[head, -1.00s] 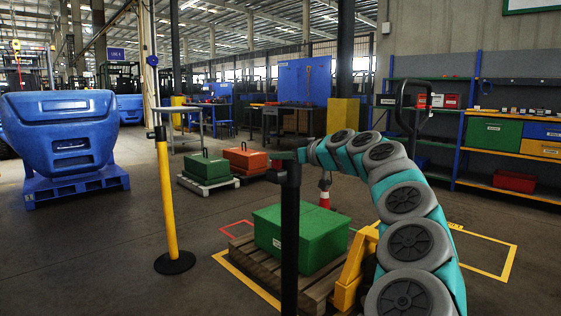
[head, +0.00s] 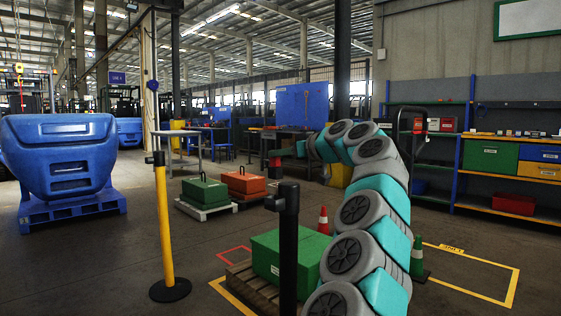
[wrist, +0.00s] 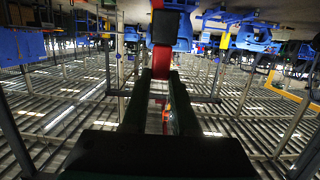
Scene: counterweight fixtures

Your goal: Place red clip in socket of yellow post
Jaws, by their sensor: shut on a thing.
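The yellow post (head: 165,225) stands upright on a round black base at left in the head view, with a black top. The socket's detail is too small to make out. My gripper (head: 285,155) is at the end of my raised arm, right of the yellow post and apart from it. In the wrist view my gripper (wrist: 164,85) is shut on the red clip (wrist: 161,62), which shows as a red strip between the dark fingers. A black block (wrist: 172,28) shows at the strip's far end. The clip is small and partly hidden in the head view.
A black post (head: 289,250) stands close in front, below my gripper. A green box (head: 280,252) on a pallet and an orange cone (head: 323,222) are behind it. A blue bin (head: 60,150) stands at left. Shelves (head: 510,175) are at right. Floor around the yellow post is clear.

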